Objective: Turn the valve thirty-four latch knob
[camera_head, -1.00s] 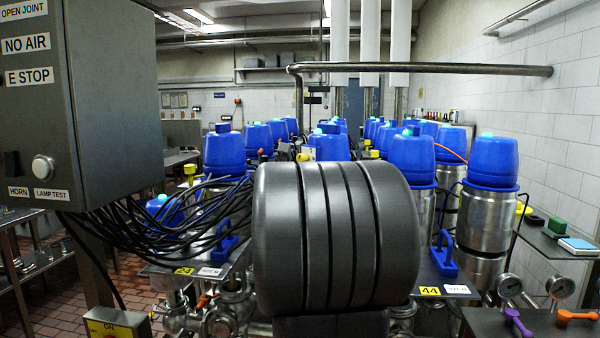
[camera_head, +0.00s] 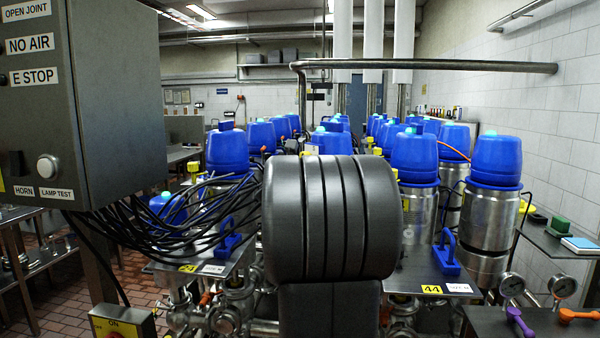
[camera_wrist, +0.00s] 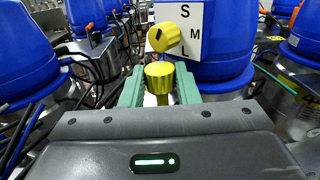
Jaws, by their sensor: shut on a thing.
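In the wrist view, a ribbed yellow knob (camera_wrist: 159,77) stands between the green fingers of my gripper (camera_wrist: 159,90), which is shut on it. A second yellow knob (camera_wrist: 172,38) with a dark mark sits just behind, in front of a white plate lettered S, M, L (camera_wrist: 187,18). A blue valve cap (camera_wrist: 215,72) rises right behind the plate. No number thirty-four is readable. In the head view, my dark arm hides the gripper and the held knob.
Blue-capped valves (camera_head: 414,158) stand in rows. Labels 24 (camera_head: 189,268) and 44 (camera_head: 431,289) flank my arm. A grey control box (camera_head: 85,100) with black cables hangs left. A steel pipe (camera_head: 430,66) crosses above. Blue handles (camera_head: 446,258) stand up from the plates.

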